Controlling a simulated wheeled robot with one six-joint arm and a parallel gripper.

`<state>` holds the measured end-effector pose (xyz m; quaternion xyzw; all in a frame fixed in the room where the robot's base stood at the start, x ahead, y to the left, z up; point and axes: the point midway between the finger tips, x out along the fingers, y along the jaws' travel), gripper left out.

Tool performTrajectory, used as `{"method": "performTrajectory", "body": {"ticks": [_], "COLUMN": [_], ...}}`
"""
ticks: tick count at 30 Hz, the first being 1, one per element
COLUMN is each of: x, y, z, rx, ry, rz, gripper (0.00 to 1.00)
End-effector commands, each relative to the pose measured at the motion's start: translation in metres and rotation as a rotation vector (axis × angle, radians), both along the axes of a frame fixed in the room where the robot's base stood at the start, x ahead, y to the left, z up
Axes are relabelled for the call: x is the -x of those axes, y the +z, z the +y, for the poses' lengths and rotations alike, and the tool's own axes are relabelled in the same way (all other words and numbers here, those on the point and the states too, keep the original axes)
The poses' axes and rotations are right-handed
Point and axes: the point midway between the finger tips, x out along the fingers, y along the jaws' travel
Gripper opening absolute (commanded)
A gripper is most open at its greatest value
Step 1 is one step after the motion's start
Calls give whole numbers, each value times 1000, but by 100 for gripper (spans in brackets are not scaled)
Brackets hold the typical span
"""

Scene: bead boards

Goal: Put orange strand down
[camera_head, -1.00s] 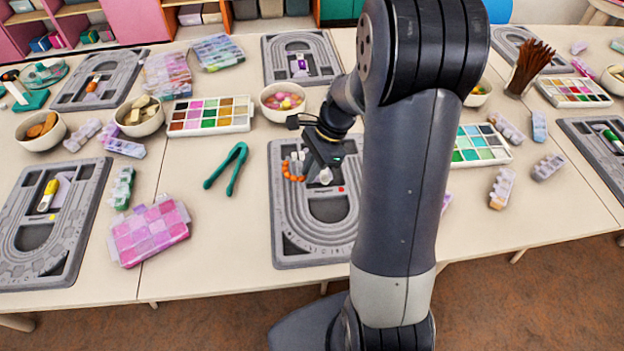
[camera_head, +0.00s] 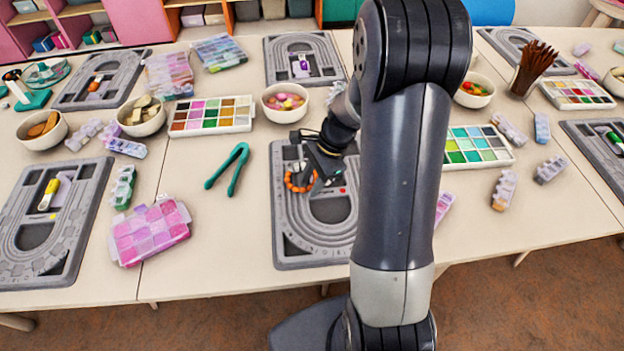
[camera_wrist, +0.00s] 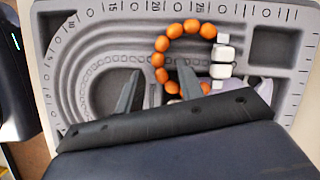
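The orange strand (camera_head: 291,183) is a curved loop of round orange beads on the grey bead board (camera_head: 290,248) in front of me. In the wrist view the strand (camera_wrist: 159,60) curls over the board's (camera_wrist: 292,110) grooves, with white cube beads (camera_wrist: 222,53) at its right side. My gripper (camera_head: 318,178) is low over the board at the strand. In the wrist view my gripper's (camera_wrist: 160,68) two fingers stand apart, with part of the strand's left arc showing between them. The lower end of the loop is partly hidden by the right finger and the gripper body.
Green tweezers (camera_head: 228,168) lie left of the board. A pink bead box (camera_head: 150,232) is farther left. A bowl of beads (camera_head: 284,104) and a bead palette (camera_head: 211,115) stand behind. My arm hides the table right of the board.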

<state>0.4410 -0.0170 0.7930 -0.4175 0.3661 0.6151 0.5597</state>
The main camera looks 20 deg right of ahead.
Motion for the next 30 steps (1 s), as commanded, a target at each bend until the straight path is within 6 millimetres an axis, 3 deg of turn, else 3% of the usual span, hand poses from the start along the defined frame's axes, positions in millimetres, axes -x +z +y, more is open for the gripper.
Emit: {"method": "performTrajectory", "body": {"ticks": [8,21,30], "x": [-1,-3,-3], "y": [6,86,112], "z": [-2,-35,-46], "rx": [1,1,1], "ry": [-1,-2,0], "rz": [-2,-5,-1], "gripper": [36,36,36]}}
